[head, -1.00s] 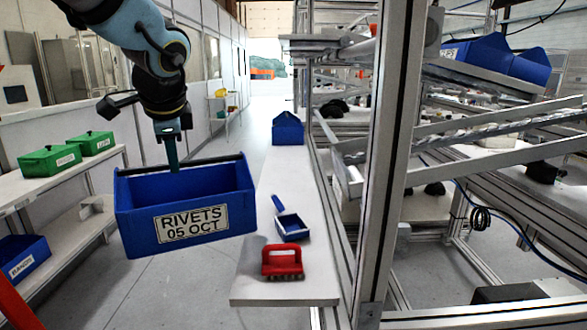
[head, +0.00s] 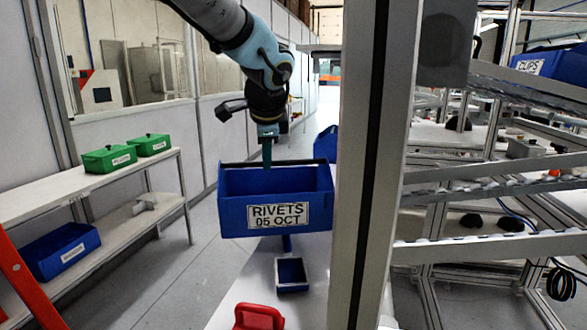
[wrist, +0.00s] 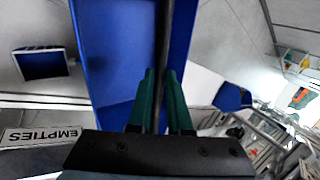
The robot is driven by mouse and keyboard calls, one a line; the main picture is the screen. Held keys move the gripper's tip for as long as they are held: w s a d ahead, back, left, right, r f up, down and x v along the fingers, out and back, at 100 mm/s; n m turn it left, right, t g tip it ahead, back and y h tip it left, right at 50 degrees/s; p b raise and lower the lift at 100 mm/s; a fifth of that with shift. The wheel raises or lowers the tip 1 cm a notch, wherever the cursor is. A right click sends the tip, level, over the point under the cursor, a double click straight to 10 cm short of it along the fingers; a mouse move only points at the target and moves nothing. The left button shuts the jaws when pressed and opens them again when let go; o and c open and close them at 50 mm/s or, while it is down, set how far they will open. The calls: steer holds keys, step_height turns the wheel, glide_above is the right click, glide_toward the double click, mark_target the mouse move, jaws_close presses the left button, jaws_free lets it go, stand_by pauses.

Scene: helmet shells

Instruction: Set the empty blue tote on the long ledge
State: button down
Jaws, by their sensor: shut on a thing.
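A blue tote (head: 275,215) labelled "RIVETS 05 OCT" hangs level from my gripper (head: 267,163) in the head view. My gripper is shut on the dark bar across its top. The visible inside looks empty. In the wrist view the green fingers (wrist: 160,100) straddle the bar, with the blue tote (wrist: 120,60) around it. The long white ledge (head: 248,285) runs away from me behind and below the tote, which hides part of it. I cannot tell how high the tote is above it.
A metal post (head: 365,170) stands close on the right. A left shelf holds green boxes (head: 108,158). An "EMPTIES" sign (wrist: 40,135) shows in the wrist view.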

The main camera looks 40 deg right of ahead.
steer(key=p, duration=0.5)
glide_above(282, 169)
step_height(282, 169, down, 7)
steer(key=w+d+p, duration=0.1)
steer(key=p, duration=0.1)
steer(key=shift+w+d+p, duration=0.15)
steer(key=shift+p, duration=0.15)
steer(key=shift+f, duration=0.1)
steer(key=c, duration=0.8)
jaws_free()
steer(key=shift+c, duration=0.2)
